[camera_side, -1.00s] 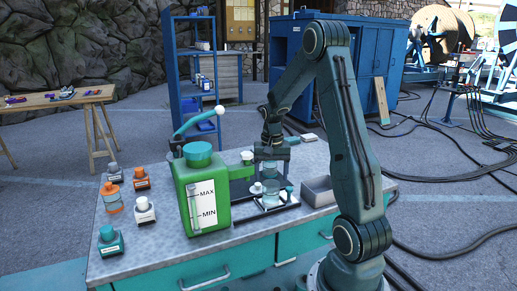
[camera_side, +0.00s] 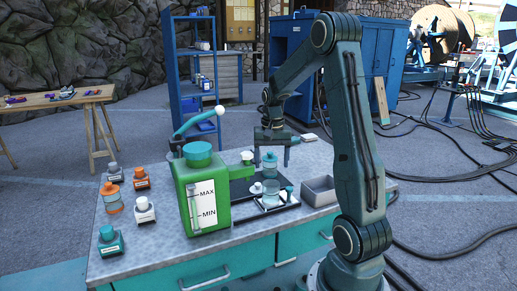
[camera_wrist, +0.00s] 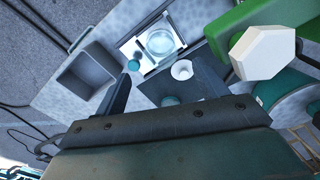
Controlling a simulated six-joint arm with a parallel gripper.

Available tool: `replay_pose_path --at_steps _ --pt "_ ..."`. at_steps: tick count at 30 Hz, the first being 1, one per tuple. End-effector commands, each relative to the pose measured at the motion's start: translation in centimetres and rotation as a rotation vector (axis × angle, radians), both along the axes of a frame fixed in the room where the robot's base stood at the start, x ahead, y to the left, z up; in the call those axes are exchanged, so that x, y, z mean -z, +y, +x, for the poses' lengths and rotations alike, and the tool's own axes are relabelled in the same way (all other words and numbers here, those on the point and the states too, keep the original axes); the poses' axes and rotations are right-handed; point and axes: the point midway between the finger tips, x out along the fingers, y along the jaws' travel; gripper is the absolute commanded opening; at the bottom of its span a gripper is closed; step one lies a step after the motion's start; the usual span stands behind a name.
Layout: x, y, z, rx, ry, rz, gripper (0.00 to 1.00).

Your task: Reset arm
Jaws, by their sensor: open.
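My gripper (camera_side: 271,158) is open and empty in the side view, with its fingers pointing down above the back of the workbench (camera_side: 160,240). It hangs behind and above a small bottle with a teal cap (camera_side: 269,166). A glass beaker (camera_side: 270,195) stands on a small platform in front of that bottle. In the wrist view, the beaker (camera_wrist: 161,42) shows on a white plate, with one dark gripper finger (camera_wrist: 117,94) to its lower left.
A green MAX/MIN tank (camera_side: 192,205) with a teal lid stands left of the beaker. Several small bottles (camera_side: 145,210) stand at the bench's left. A grey open tray (camera_side: 319,191) sits at the right. Space above the bench's back edge looks free.

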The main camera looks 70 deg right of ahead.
Motion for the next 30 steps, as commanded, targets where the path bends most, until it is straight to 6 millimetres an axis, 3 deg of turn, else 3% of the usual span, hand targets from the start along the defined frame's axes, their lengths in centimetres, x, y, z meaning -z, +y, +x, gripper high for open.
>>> replay_pose_path --at_steps 11,22,26,30 --pt "-1.3 0.1 -0.2 -0.089 -0.051 -0.063 0.72" --pt "-5.9 0.9 -1.1 -0.417 -0.182 -0.324 0.72" --pt "-7.7 2.4 -1.0 -0.538 -0.213 -0.413 0.72" --pt "-9.4 6.0 -0.4 -0.649 -0.248 -0.454 0.72"
